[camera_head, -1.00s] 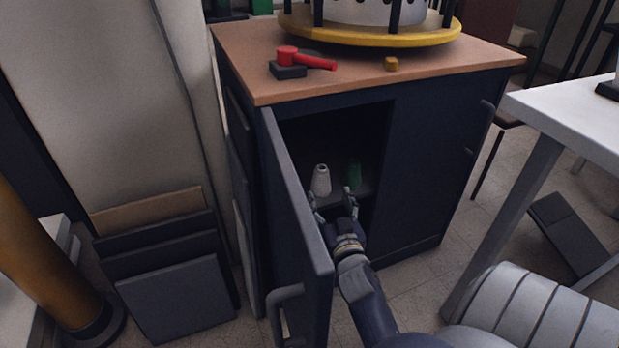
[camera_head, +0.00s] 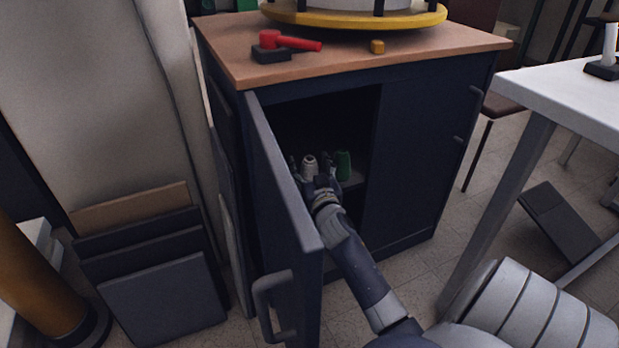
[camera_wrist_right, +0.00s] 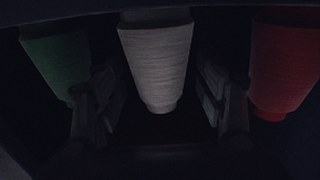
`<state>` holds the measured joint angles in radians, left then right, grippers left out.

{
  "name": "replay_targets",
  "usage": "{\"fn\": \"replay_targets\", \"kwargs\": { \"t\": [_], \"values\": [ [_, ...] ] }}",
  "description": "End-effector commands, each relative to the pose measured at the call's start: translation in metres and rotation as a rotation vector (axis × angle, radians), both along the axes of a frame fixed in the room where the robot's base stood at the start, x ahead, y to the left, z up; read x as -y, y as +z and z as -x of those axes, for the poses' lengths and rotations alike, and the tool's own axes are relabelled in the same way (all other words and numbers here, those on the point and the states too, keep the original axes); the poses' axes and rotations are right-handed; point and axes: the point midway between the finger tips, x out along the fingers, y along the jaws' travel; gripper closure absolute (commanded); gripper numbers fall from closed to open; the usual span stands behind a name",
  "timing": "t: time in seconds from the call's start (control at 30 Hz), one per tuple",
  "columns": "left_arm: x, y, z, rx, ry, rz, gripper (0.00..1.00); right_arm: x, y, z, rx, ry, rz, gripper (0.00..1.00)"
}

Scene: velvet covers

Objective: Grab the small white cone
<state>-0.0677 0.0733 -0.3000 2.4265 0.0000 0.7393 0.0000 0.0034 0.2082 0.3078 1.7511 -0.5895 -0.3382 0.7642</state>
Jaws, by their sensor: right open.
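The small white cone (camera_head: 309,166) stands inside the open cabinet in the head view. In the right wrist view the white cone (camera_wrist_right: 157,62) is in the middle of the picture, between the two fingers. My right gripper (camera_head: 314,168) has reached into the cabinet and is open, with its fingers on either side of the cone. In the right wrist view the gripper (camera_wrist_right: 155,110) shows gaps between the fingers and the cone. My left gripper is not in view.
A green cone (camera_head: 343,165) stands close to the right of the white one; a red cone (camera_wrist_right: 284,65) shows only in the wrist view. The open cabinet door (camera_head: 283,190) is close left of my arm. A red tool (camera_head: 290,42) lies on the cabinet top.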

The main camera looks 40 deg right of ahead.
Motion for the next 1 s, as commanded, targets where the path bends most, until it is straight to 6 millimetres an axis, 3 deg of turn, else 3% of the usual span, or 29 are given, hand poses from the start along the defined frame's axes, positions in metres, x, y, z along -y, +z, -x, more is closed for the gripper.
{"fn": "replay_targets", "kwargs": {
  "t": [0.23, 0.43, 0.77, 0.9, 1.0],
  "values": [
    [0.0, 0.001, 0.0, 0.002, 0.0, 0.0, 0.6, 0.0, 0.0, -0.001, -0.001, 0.0, 0.0, 0.37],
    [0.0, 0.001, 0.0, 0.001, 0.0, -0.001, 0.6, 0.0, 0.0, -0.001, -0.001, 0.0, 0.0, 0.82],
    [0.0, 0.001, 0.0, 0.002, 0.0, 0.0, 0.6, 0.0, 0.002, -0.001, 0.0, 0.0, 0.0, 0.84],
    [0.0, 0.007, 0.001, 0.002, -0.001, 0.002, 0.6, 0.0, 0.012, -0.001, 0.001, 0.0, 0.0, 0.84],
    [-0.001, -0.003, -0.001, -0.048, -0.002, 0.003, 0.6, 0.0, 0.027, -0.001, 0.001, 0.0, 0.003, 0.84]
  ]
}}
